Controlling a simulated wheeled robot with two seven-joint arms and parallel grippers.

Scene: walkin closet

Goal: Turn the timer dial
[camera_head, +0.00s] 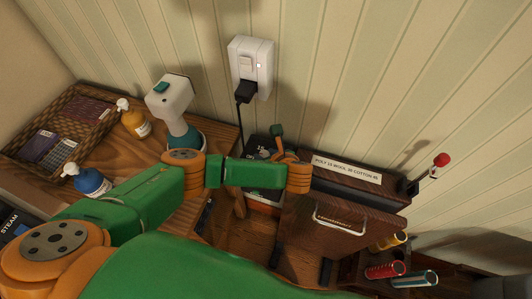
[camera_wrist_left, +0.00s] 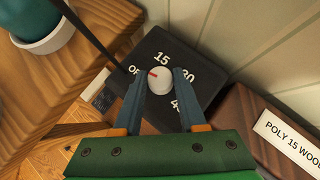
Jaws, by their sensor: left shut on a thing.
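The timer is a dark box (camera_wrist_left: 190,58) with white markings, including 15, 30 and a partly hidden OFF. Its round white dial (camera_wrist_left: 160,82) carries a red mark pointing up-left, between OFF and 15. My left gripper (camera_wrist_left: 159,86) has a blue-grey finger on each side of the dial and is shut on it. The fingers cover part of the lower markings. In the head view the timer (camera_head: 261,153) stands below the wall outlet, and my left arm hides much of it, including the dial. My right gripper is not in view.
A plugged-in outlet (camera_head: 250,67) has a black cord hanging beside the timer. A brown labelled box (camera_head: 347,183) stands close on the right. A white-and-teal device (camera_head: 171,105), pump bottles (camera_head: 133,118) and a wicker tray (camera_head: 84,92) stand left.

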